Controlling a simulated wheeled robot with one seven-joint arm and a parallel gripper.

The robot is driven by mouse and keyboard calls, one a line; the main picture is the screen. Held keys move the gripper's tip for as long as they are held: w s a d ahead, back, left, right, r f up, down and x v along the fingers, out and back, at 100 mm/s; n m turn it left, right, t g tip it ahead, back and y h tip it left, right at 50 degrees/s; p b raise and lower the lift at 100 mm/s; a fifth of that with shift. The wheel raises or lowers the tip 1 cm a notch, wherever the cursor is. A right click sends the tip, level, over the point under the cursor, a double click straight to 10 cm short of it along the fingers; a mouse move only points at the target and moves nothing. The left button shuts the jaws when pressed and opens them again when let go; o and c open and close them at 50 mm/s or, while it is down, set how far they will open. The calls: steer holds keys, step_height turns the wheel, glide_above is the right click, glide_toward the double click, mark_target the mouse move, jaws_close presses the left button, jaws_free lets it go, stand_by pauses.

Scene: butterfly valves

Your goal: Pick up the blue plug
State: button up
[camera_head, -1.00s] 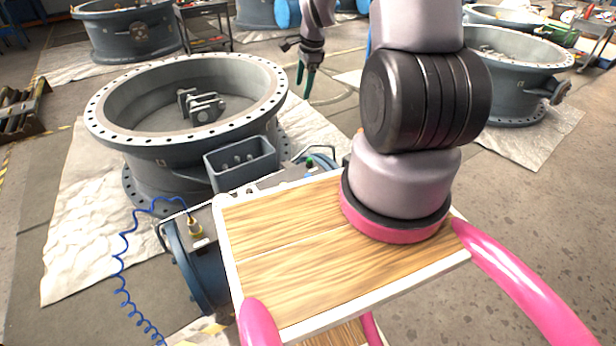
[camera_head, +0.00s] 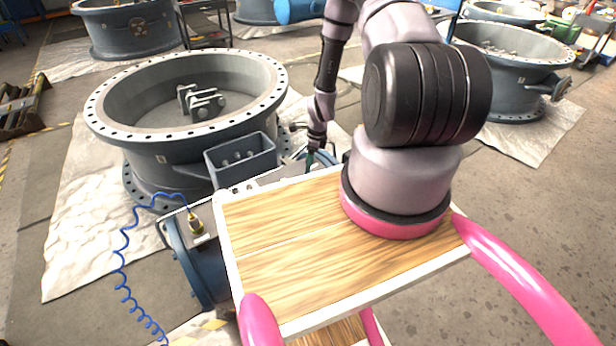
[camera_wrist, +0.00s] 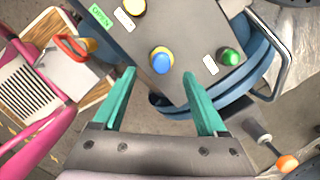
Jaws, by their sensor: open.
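The blue plug (camera_wrist: 161,63) is a small blue cap on a yellow base, standing on a grey panel (camera_wrist: 185,40) in the wrist view. My gripper (camera_wrist: 158,76) is open, its two green fingers pointing at the panel, with the plug between and just beyond the tips. Nothing is held. In the head view my gripper (camera_head: 310,160) is low over the bench behind my wooden deck, and I cannot make out the blue plug there.
In the wrist view, a green plug (camera_wrist: 229,57) is right of the blue one and a yellow plug (camera_wrist: 133,8) is at upper left. A metal handle (camera_wrist: 277,75) curves at right. In the head view, a grey bin (camera_head: 241,160) and a large valve ring (camera_head: 190,140) are left of my gripper.

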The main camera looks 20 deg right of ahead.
steer(key=f, duration=0.5)
steer(key=shift+w+a+f, duration=0.35)
steer(key=shift+w+f, duration=0.05)
jaws_close()
